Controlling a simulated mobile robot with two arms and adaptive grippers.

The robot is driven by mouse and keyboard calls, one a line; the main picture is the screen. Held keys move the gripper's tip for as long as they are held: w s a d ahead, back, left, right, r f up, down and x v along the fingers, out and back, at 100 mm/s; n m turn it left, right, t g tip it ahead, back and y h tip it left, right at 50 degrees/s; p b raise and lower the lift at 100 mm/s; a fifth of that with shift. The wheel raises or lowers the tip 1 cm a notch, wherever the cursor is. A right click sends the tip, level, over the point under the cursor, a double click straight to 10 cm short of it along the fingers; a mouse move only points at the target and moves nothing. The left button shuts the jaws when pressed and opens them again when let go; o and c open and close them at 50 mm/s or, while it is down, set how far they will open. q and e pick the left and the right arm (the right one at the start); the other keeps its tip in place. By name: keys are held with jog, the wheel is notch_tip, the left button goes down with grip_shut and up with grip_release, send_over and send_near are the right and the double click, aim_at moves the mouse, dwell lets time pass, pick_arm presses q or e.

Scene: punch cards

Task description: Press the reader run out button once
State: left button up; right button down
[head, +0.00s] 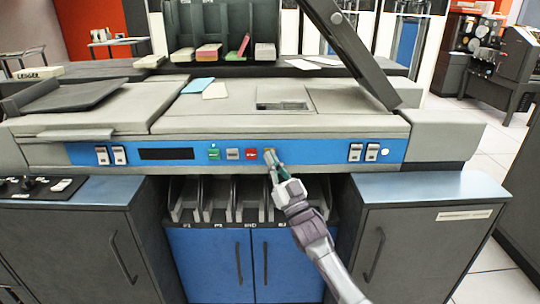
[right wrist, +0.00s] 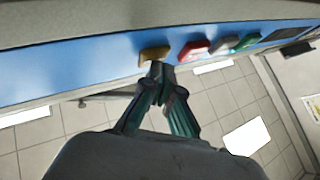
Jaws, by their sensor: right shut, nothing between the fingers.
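A row of buttons sits on the blue control panel (head: 330,152) of the card machine: a green button (head: 214,154), a grey-white button (head: 233,154), a red button (head: 252,154) and a yellow button (head: 269,154). Their labels are too small to read. My right gripper (head: 273,166) is shut and empty, its tips at the yellow button and partly covering it. In the right wrist view the fingertips (right wrist: 157,70) are just below the yellow button (right wrist: 154,54), touching it or very close; I cannot tell which. The red button (right wrist: 193,50) is beside it. My left gripper is not in view.
White switches (head: 355,153) lie right of the buttons, and a dark display (head: 166,154) lies left. Card bins (head: 222,198) stand below the panel between grey cabinets. A raised dark cover (head: 352,50) leans above the machine top.

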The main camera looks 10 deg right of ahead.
jog(key=shift+s+a+p, duration=0.1)
jog(key=shift+s+p, duration=0.3)
jog(key=shift+p, duration=0.05)
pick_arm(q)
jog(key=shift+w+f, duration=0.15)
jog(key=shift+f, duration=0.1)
pick_arm(e)
jog(key=shift+s+a, duration=0.1)
jog(key=shift+s, duration=0.3)
pick_arm(q)
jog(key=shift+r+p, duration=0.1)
jog(key=shift+p, duration=0.2)
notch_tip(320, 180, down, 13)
jog(key=p, duration=0.3)
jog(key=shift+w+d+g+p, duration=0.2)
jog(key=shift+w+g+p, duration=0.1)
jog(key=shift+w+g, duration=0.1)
pick_arm(e)
jog(key=shift+s+a, duration=0.2)
jog(key=shift+s, duration=0.6)
jog(key=shift+s+a, duration=0.15)
jog(key=shift+s, duration=0.7)
jog(key=shift+s+a, duration=0.2)
jog(key=shift+s, duration=0.6)
